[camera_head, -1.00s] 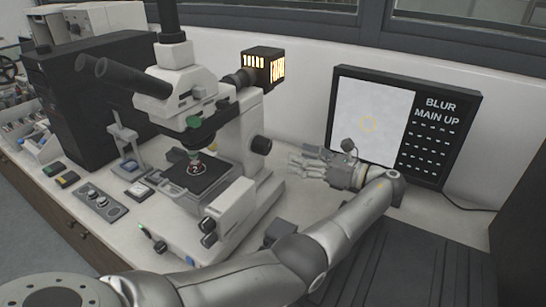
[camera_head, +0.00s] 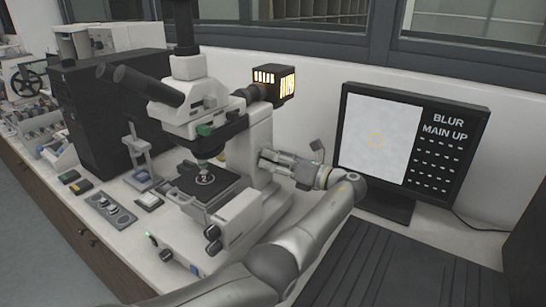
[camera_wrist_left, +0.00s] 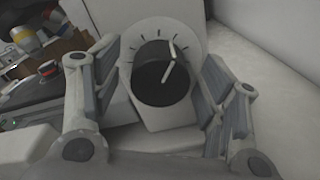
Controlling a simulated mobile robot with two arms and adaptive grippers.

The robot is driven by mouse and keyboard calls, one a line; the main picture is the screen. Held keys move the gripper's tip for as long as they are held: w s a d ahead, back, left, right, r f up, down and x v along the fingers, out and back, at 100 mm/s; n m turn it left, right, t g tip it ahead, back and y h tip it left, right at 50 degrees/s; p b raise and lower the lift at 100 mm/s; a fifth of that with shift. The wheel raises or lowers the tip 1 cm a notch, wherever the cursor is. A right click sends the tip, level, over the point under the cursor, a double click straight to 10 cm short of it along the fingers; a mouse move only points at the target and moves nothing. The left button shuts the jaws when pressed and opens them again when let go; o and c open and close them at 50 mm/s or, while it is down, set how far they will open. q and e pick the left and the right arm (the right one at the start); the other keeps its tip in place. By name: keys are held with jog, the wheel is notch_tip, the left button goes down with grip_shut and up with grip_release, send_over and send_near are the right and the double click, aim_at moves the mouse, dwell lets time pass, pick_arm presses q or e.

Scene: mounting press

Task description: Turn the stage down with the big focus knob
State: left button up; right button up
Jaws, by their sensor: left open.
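The microscope (camera_head: 262,140) stands on the bench, with its stage (camera_head: 190,187) under the objective. In the left wrist view a large black round knob (camera_wrist_left: 150,88), with a pale pointer across it, sits before a pale dial with tick marks. My left gripper (camera_head: 268,163) is at the microscope's right side; it also shows in the left wrist view (camera_wrist_left: 160,68). It is open, its fingers on either side of the knob; I cannot tell whether they touch it. The gripper hides this knob in the head view. My right gripper is not in view.
A monitor (camera_head: 382,138) at the right reads "BLUR MAIN UP". Two smaller dark knobs (camera_head: 213,240) sit at the microscope's lower front. A black box (camera_head: 95,115) stands at the left. A dark ribbed surface (camera_head: 380,265) lies at lower right.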

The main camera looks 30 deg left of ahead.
pick_arm(q)
jog(key=shift+a, duration=0.55)
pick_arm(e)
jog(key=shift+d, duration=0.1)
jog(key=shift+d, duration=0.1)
pick_arm(q)
jog(key=c, duration=1)
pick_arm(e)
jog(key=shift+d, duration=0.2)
